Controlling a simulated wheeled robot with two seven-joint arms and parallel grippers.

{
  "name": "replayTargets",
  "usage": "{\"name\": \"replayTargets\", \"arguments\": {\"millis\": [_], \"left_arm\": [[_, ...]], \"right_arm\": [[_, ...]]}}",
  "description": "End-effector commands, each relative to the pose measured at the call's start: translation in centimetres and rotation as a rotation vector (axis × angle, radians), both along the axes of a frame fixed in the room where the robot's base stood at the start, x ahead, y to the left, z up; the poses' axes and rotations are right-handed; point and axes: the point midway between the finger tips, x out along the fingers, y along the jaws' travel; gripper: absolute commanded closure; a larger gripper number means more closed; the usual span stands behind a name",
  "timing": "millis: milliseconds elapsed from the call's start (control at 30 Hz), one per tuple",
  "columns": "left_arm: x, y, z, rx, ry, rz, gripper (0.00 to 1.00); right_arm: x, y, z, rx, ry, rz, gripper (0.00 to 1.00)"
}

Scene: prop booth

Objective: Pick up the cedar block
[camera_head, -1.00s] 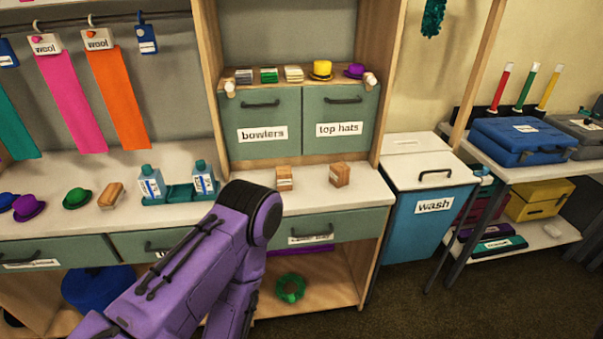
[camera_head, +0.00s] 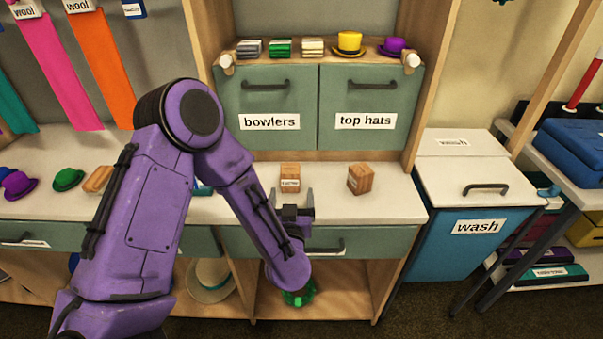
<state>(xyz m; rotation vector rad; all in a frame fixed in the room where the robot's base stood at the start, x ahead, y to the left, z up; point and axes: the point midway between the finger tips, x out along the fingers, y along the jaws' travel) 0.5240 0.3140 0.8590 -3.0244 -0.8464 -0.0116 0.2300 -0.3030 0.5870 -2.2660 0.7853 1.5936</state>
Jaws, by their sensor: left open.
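The right block (camera_head: 360,179) is a little redder, turned at an angle, with no label I can read. I cannot tell from the print which one is cedar. My left gripper (camera_head: 294,203) is open and empty at the counter's front edge, just in front of the left block. Its fingers point toward that block, and I cannot tell if they touch it. My right gripper is out of view.
Green cabinet doors marked bowlers (camera_head: 269,122) and top hats (camera_head: 366,121) rise behind the blocks. A blue wash bin (camera_head: 480,224) stands to the right. The counter right of the blocks is clear.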

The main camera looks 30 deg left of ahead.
Motion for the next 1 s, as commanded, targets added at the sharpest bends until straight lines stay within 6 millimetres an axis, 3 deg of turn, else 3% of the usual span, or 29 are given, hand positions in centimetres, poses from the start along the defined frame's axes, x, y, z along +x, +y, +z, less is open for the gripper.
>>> {"name": "replayTargets", "arguments": {"millis": [500,767,800,967,1000], "left_arm": [[7.7,4.4,-0.3,-0.001,0.025,0.005,0.15],[8.2,4.6,-0.4,0.000,0.027,0.000,0.15],[8.2,4.6,-0.4,0.000,0.027,0.000,0.21],[8.1,4.5,-0.5,0.000,0.027,0.000,0.72],[8.1,4.5,-0.5,0.000,0.027,0.000,0.72]], "right_arm": [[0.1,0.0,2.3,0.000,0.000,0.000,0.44],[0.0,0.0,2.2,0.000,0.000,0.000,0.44],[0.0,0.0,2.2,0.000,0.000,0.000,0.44],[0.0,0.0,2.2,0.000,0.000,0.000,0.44],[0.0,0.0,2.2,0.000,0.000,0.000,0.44]]}}
